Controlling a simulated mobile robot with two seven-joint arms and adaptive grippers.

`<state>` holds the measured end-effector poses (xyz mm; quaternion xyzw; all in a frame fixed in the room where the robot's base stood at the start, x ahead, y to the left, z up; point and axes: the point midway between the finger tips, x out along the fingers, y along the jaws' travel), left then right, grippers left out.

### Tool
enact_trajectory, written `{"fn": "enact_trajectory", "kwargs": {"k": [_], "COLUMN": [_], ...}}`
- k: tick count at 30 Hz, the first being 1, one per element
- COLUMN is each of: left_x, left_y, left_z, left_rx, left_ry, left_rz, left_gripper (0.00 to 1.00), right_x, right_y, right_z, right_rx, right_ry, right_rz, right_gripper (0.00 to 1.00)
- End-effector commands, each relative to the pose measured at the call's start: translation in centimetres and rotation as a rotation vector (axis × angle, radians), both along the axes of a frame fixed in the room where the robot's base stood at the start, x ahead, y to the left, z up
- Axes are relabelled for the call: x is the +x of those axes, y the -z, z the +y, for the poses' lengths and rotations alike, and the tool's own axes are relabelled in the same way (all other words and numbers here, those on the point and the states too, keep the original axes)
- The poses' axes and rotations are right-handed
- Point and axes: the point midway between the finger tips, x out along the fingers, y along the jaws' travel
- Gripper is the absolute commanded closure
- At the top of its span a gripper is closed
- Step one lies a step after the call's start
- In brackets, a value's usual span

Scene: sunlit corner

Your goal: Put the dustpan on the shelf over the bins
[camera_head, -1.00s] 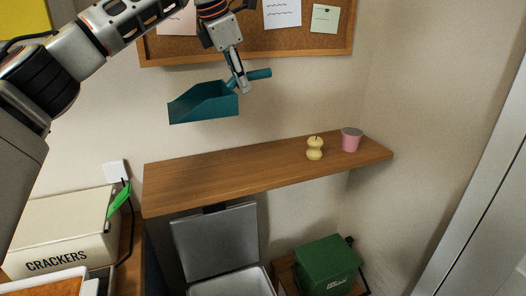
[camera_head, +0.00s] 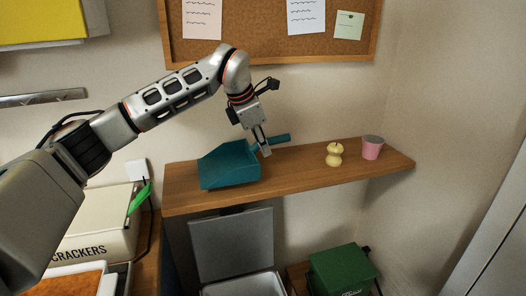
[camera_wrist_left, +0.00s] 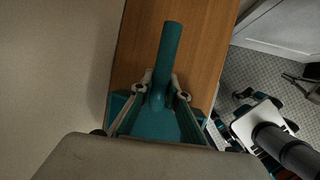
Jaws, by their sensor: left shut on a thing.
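The teal dustpan (camera_head: 229,166) is at the left part of the wooden shelf (camera_head: 300,177) in the head view. It looks level and very close to the board; I cannot tell whether it touches. My left gripper (camera_head: 264,150) is shut on its handle, which points to the right. In the left wrist view the handle (camera_wrist_left: 171,60) lies between the fingers of the gripper (camera_wrist_left: 160,92), with the wooden shelf (camera_wrist_left: 205,45) beneath. The bin with the raised grey lid (camera_head: 232,245) stands under the shelf. My right gripper does not show.
A yellow pear-like object (camera_head: 334,155) and a pink cup (camera_head: 372,148) stand on the shelf's right part. A green box (camera_head: 342,270) is below. A crackers box (camera_head: 95,225) stands at the left. A cork board (camera_head: 270,40) hangs above.

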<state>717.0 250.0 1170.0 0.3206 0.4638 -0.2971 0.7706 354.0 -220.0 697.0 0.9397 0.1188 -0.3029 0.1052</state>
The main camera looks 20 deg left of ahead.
Motion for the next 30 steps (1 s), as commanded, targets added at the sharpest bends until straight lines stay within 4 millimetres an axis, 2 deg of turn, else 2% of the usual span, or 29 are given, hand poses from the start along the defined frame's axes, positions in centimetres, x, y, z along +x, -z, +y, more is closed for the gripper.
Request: {"fn": "enact_trajectory", "kwargs": {"k": [3,14,15,17,26,30], "left_x": [-0.1,0.0,0.0,0.0,0.0,-0.1], "left_y": [1.7,2.1,2.3,2.2,2.2,1.6], "left_z": [0.0,0.0,0.0,0.0,0.0,0.1], "left_rx": [-0.001,-0.001,-0.001,-0.001,-0.001,-0.001], "left_ry": [0.000,0.000,0.000,-0.001,-0.001,-0.001], "left_rz": [0.003,-0.001,0.001,0.001,0.001,-0.001], "left_gripper": [1.00,1.00,0.82,0.68,0.68,0.68], "right_x": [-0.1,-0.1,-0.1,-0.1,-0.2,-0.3], "right_y": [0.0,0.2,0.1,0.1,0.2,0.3], "right_z": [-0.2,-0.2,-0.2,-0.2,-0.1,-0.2], "right_rx": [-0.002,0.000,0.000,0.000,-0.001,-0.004], "right_ry": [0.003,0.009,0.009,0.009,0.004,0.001], "right_rz": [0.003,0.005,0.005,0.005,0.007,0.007], "right_gripper": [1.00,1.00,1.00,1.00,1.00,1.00]}}
